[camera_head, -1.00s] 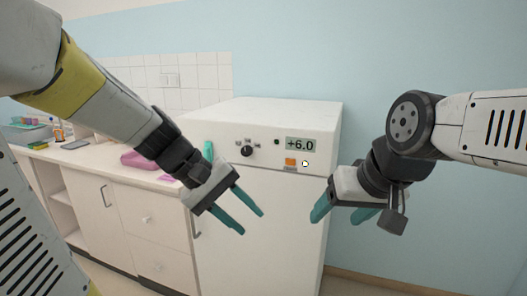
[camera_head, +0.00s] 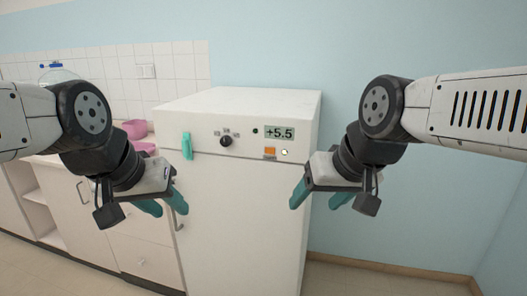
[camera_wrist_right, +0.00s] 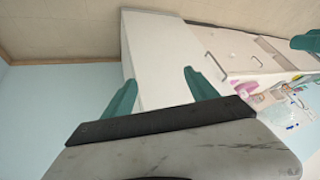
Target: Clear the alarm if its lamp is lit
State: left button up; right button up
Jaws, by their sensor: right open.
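A white cabinet (camera_head: 245,230) stands in front of me with a control panel on its upper front. The panel has a black dial (camera_head: 226,141), a display (camera_head: 279,132) reading +5.5, a small dark round spot (camera_head: 255,131), an orange square (camera_head: 269,152) and a pale, bright round spot (camera_head: 284,152). The pale spot looks lit; I cannot tell for sure which is the alarm lamp. My left gripper (camera_head: 171,211) is open and empty, left of the panel and lower. My right gripper (camera_head: 314,204) is open and empty, right of and below the panel; its fingers show in the wrist view (camera_wrist_right: 162,86).
A teal object (camera_head: 187,145) is at the cabinet's upper left front. A counter with drawers (camera_head: 135,236) runs along the left, with a pink item (camera_head: 135,129) on it. Blue wall (camera_head: 440,215) and free floor lie to the right.

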grip_shut()
dwell(1.5)
